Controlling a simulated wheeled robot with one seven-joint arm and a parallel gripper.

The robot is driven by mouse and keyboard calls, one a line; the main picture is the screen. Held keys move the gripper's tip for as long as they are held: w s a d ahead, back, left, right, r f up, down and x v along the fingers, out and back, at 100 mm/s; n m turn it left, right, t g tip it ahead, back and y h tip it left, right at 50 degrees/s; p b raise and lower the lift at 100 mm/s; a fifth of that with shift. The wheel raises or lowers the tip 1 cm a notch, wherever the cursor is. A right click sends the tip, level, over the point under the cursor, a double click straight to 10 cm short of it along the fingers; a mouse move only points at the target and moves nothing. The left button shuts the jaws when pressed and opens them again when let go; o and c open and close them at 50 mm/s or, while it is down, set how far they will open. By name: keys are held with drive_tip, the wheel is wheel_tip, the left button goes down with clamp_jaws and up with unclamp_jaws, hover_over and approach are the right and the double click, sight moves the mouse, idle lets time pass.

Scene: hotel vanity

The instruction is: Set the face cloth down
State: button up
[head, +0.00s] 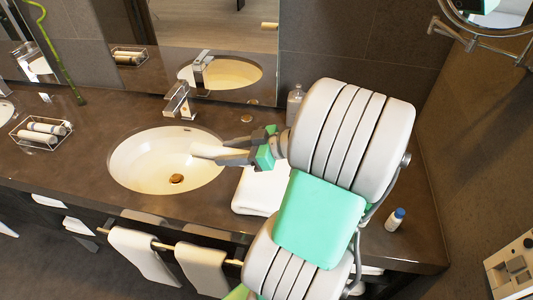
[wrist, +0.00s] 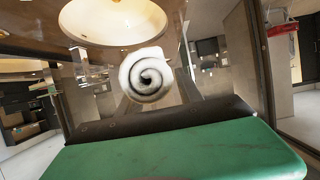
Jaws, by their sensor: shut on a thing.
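The face cloth (wrist: 148,76) is a white roll, its spiral end facing the wrist camera. In the head view a small white end of the face cloth (head: 204,151) shows at my gripper's tips. My gripper (head: 222,158) is shut on it and holds it over the right side of the sink basin. In the wrist view the dark fingers stand on both sides of the roll. The cloth looks clear of the basin, but its exact height cannot be told.
The white sink (head: 140,165) has a chrome faucet (head: 180,101) behind it. A folded white towel (head: 258,192) lies right of the basin, partly hidden by my arm. A wire tray (head: 22,143) with rolled cloths stands left. A small blue-capped bottle (head: 395,220) stands right.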

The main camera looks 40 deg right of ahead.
drive_tip(key=v, duration=0.2)
drive_tip(key=shift+d+r, duration=0.25)
drive_tip(key=shift+d, duration=0.05)
drive_tip(key=d+f, duration=0.3)
drive_tip(key=d, duration=0.1)
drive_tip(key=d+f, duration=0.3)
drive_tip(key=d, duration=0.1)
drive_tip(key=d+f+p, duration=0.1)
drive_tip(key=d+f, duration=0.2)
drive_tip(key=d, duration=0.2)
drive_tip(key=shift+w+f, duration=0.3)
drive_tip(key=shift+w, duration=0.05)
wheel_tip(320, 180, down, 4)
drive_tip(key=shift+d+r+b, duration=0.1)
drive_tip(key=shift+r+b, duration=0.05)
drive_tip(key=shift+b, duration=1.1)
drive_tip(key=shift+r, duration=0.15)
drive_tip(key=o, duration=1.3)
